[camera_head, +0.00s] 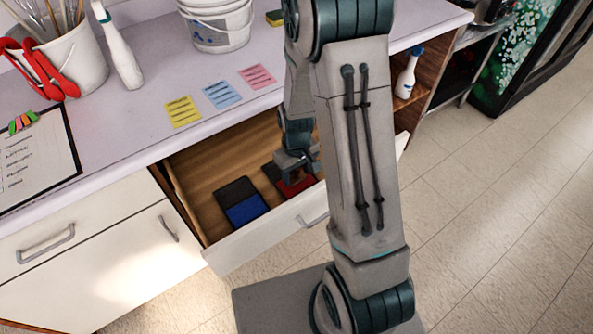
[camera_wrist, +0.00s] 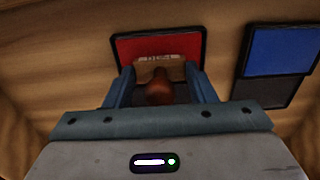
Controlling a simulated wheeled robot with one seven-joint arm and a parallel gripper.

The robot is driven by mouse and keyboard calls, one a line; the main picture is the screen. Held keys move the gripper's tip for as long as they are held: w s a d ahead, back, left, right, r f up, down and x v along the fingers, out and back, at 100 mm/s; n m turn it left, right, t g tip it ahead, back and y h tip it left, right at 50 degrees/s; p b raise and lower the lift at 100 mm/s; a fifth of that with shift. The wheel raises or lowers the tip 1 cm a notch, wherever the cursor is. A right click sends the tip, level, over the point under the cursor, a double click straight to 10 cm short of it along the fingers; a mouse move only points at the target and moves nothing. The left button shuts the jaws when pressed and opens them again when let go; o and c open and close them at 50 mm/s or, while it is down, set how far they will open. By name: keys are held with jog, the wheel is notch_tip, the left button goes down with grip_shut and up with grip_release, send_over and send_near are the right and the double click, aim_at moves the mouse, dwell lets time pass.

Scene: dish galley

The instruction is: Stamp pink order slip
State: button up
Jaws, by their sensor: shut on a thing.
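The pink order slip (camera_head: 257,77) lies on the counter, rightmost in a row with a blue slip (camera_head: 223,95) and a yellow slip (camera_head: 183,111). My gripper (camera_head: 299,170) is down in the open drawer. In the wrist view its fingers (camera_wrist: 160,88) are shut on a wooden stamp (camera_wrist: 158,92) with a rounded brown handle. The stamp is over or beside the red ink pad (camera_wrist: 138,46), which also shows partly hidden in the head view (camera_head: 296,188). I cannot tell whether the stamp touches the pad. The blue ink pad (camera_head: 246,210) lies to the left of the red one.
The open drawer (camera_head: 262,240) has walls close around my gripper. Counter around the slips is mostly clear.

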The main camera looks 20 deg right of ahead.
jog(key=shift+f+b, duration=0.6)
dwell(1.6)
jog(key=shift+r, duration=0.1)
jog(key=shift+r+p, duration=2.45)
jog(key=shift+r, duration=1)
